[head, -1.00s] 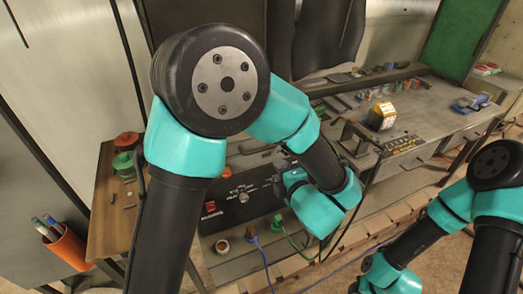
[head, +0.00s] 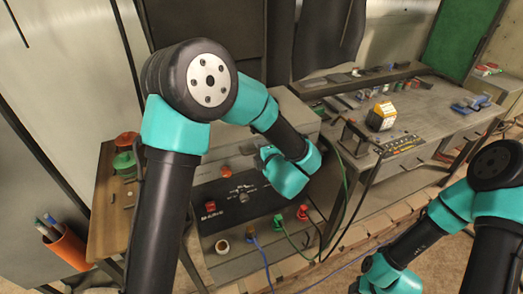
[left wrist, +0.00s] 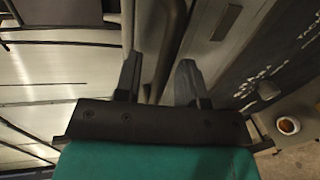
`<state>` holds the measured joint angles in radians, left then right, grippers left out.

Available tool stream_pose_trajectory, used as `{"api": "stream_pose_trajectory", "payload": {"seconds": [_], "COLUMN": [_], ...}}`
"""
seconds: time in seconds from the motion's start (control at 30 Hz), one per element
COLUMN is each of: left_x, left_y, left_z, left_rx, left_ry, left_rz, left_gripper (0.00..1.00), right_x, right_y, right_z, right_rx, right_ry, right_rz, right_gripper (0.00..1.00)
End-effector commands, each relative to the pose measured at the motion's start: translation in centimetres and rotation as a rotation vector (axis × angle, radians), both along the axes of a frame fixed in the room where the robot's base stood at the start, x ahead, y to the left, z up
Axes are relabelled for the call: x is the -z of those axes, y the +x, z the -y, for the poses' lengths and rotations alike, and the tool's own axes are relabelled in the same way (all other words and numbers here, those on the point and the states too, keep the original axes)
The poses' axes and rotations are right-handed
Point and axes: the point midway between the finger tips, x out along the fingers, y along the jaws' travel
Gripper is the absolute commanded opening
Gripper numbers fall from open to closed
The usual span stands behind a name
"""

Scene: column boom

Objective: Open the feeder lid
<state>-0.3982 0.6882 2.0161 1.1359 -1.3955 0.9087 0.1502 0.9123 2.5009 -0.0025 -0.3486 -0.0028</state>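The feeder is a grey box with a dark front panel (head: 232,204) carrying a red switch, knobs and cable plugs. Its light grey top (head: 296,112) shows behind my left arm, and I cannot make out an opening there. In the head view my left wrist is over the box's front upper edge and hides its gripper. In the left wrist view my left gripper (left wrist: 158,78) is open, with its two dark fingers apart. A rounded grey bar (left wrist: 172,45) runs between and beyond the fingertips; contact cannot be told. My right gripper is out of view.
A wooden side table (head: 112,215) with red and green spools stands left of the box. Green and blue cables hang from the front panel. An orange pen cup (head: 68,250) is at the lower left.

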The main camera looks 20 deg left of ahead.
Motion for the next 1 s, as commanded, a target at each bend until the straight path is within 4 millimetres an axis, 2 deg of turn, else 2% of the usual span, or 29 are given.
{"api": "stream_pose_trajectory", "payload": {"seconds": [0.23,0.63,1.0], "left_x": [0.00,-0.01,-0.02], "left_y": [0.02,0.00,-0.01], "left_z": [0.00,0.00,0.01], "left_rx": [0.000,0.000,0.000], "left_ry": [0.000,0.000,0.000], "left_rz": [0.000,0.000,0.000], "left_gripper": [0.37,0.00,0.00], "right_x": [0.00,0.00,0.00], "right_y": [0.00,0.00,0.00], "right_z": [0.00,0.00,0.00], "right_rx": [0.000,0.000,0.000], "right_ry": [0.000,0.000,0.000], "right_rz": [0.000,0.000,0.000], "right_gripper": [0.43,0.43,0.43]}}
